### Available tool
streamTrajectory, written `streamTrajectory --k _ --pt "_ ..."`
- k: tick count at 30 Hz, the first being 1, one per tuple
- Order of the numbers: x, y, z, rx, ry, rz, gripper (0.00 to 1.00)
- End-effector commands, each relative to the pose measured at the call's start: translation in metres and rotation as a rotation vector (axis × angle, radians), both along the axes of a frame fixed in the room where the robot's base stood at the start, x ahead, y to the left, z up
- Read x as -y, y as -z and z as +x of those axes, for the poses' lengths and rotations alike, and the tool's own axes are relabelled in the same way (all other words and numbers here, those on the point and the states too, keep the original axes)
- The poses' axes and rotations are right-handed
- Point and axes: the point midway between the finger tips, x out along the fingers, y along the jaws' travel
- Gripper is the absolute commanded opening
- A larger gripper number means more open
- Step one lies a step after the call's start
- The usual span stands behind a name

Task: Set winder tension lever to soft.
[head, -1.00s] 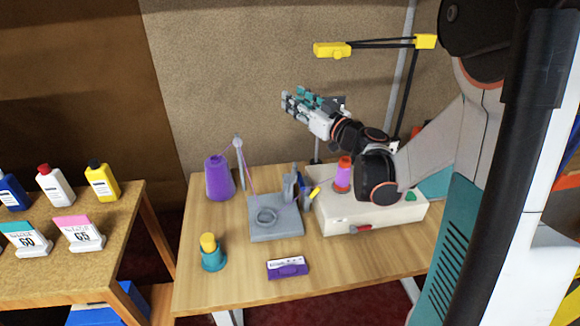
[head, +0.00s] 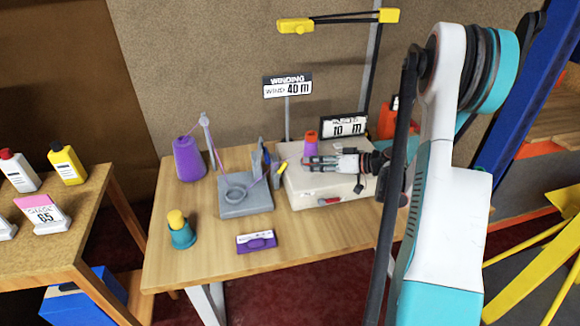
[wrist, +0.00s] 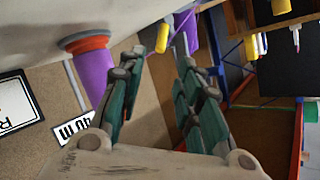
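The winder seems to be the cream box (head: 325,186) with a grey base (head: 246,203) at its left. A lever with a yellow tip (head: 282,168) leans between them; I cannot read its setting. My gripper (head: 306,162) is over the cream box, pointing left toward this lever, with a gap between them. In the wrist view my gripper (wrist: 164,50) has its teal-padded fingers apart with nothing held. A yellow piece (wrist: 163,38), likely the lever tip, shows beyond the gap. A red lever (head: 329,201) sits on the box's front face.
An orange-topped purple spool (head: 311,147) stands on the box close behind my fingers. A purple cone (head: 188,158) and thin post (head: 208,140) stand left. The front tabletop (head: 215,262) is mostly clear.

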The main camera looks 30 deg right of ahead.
Motion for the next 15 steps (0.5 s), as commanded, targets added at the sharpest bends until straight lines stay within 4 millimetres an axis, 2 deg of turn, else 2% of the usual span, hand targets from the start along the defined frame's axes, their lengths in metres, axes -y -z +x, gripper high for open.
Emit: streamTrajectory --k 9,15 --pt "-0.035 0.023 0.049 0.001 -0.004 0.000 0.32" --pt "-0.048 0.031 0.069 0.002 -0.002 -0.001 0.32"
